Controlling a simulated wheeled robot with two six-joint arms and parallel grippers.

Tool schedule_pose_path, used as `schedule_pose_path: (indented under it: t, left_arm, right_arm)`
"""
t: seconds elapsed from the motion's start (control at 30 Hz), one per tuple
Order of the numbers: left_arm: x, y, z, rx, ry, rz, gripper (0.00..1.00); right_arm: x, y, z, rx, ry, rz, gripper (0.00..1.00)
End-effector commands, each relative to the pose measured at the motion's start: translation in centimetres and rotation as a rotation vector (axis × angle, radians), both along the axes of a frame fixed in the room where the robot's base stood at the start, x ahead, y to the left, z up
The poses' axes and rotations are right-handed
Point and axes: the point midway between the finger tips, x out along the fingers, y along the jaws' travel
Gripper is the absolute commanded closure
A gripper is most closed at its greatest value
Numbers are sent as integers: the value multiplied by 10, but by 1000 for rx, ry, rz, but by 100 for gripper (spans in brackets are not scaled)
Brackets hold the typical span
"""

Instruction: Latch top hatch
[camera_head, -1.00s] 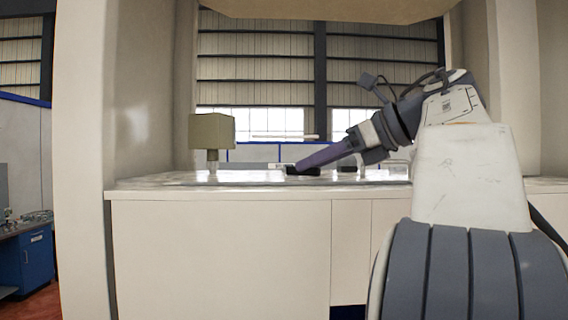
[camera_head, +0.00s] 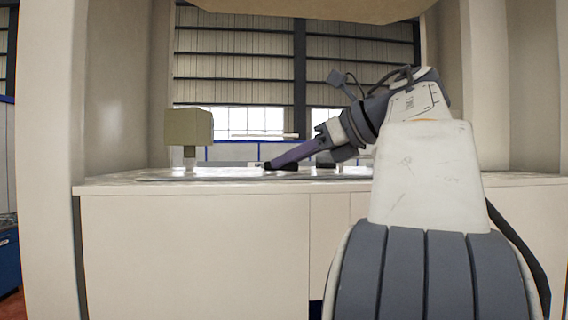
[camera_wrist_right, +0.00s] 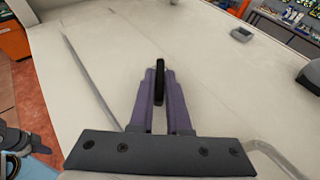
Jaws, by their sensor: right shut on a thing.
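My right gripper (camera_head: 270,165) reaches in low over the worktop. In the right wrist view its purple fingers (camera_wrist_right: 160,90) are shut on a thin, dark upright piece (camera_wrist_right: 159,82). A dark part shows at its tip in the head view, too small to make out. A thin pale flat strip (camera_head: 262,136) shows above and behind the tip. I cannot tell which part is the top hatch or its latch.
The pale worktop (camera_head: 110,185) is mostly bare around the gripper. A small dark block (camera_head: 325,164) sits right of the tip. Tall pale pillars (camera_head: 115,80) flank the opening. In the wrist view a small grey tray (camera_wrist_right: 242,34) lies far right.

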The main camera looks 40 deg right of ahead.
Motion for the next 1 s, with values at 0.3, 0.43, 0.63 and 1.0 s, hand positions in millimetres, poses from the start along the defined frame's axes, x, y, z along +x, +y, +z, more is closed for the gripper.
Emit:
schedule_pose_path:
  t: [0.3, 0.43, 0.63, 1.0]
  left_arm:
    - [0, 0, -37, -1, -1, -2, 100]
    - [0, 0, -44, -1, -1, -3, 100]
    - [0, 0, -48, -1, -1, -4, 100]
    - [0, 0, -50, -1, -1, -4, 100]
  right_arm:
    - [-3, 12, -4, -8, -6, -215, 100]
    - [-3, 17, -2, -6, -6, -321, 100]
    - [-2, 22, 0, -6, -6, -445, 100]
    - [-1, 27, 1, -3, -5, -580, 100]
